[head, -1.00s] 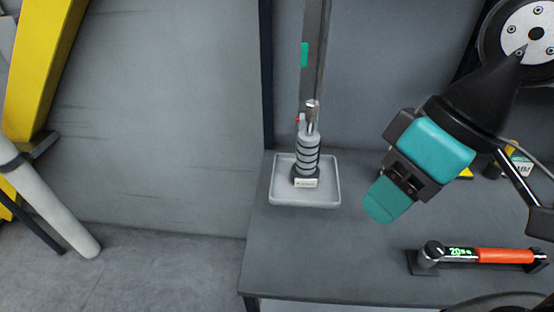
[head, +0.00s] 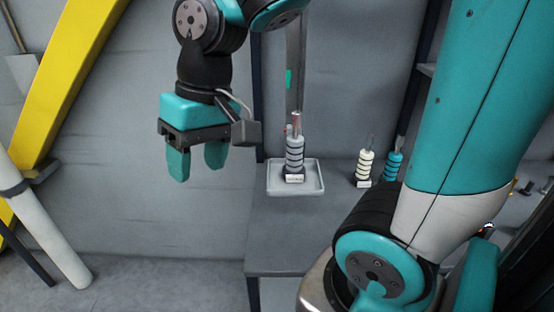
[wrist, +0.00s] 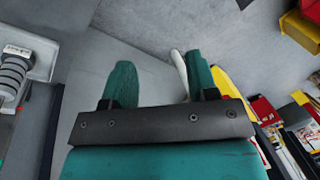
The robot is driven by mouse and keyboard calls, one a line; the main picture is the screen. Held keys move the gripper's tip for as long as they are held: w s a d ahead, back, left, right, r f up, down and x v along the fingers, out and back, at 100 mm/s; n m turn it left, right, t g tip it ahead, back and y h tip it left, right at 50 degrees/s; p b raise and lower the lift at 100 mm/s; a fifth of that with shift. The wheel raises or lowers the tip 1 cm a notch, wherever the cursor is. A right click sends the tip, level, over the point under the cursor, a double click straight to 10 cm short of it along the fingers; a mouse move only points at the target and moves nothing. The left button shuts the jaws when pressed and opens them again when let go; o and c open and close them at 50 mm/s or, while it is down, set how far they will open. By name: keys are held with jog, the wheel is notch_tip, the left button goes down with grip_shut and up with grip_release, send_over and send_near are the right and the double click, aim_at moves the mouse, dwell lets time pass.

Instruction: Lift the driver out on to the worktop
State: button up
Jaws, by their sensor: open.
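A grey ribbed upright piece (head: 294,153) with a metal tip and a small label at its foot stands in a shallow pale tray (head: 275,190) on the grey worktop (head: 290,240). I cannot tell for sure that it is the driver. It also shows at the left edge of the wrist view (wrist: 14,75). Cream (head: 365,166) and teal (head: 393,165) ribbed pieces stand further right. My gripper (head: 197,167) is open and empty, in the air to the left of the tray. Its two teal fingers (wrist: 162,72) are apart, with nothing between them in the wrist view.
A tall grey post (head: 293,80) with a green mark rises behind the ribbed piece. A yellow beam (head: 70,80) and a pale pipe (head: 45,225) stand at the left. My arm hides the worktop's right part. Bare worktop lies in front of the tray.

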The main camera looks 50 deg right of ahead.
jog(key=w+d+r+m+h+p, duration=0.1)
jog(key=w+d+r+m, duration=0.1)
jog(key=w+d+m, duration=0.4)
jog(key=w+d+r+m+h, duration=0.1)
jog(key=w+d+r+m, duration=0.2)
jog(key=d, duration=0.5)
jog(key=m+p, duration=0.1)
jog(key=m, duration=1.1)
send_near(296, 112)
jog(key=shift+m+g+h, duration=0.3)
jog(key=shift+m+g, duration=0.1)
jog(key=f+p, duration=0.1)
jog(key=f, duration=0.1)
jog(key=f+p, duration=0.1)
jog(key=f, duration=0.1)
jog(key=w+f+p, duration=0.1)
jog(key=f, duration=0.1)
jog(key=shift+a+f, duration=0.1)
jog(key=shift+f, duration=0.15)
jog(key=shift+s+a+f+p, duration=0.1)
jog(key=shift+f+p, duration=0.65)
jog(key=shift+f, duration=0.85)
jog(key=shift+s+a+f+p, duration=0.1)
jog(key=shift+f+p, duration=0.6)
jog(key=shift+f, duration=0.95)
grip_shut()
jog(key=shift+w, duration=0.1)
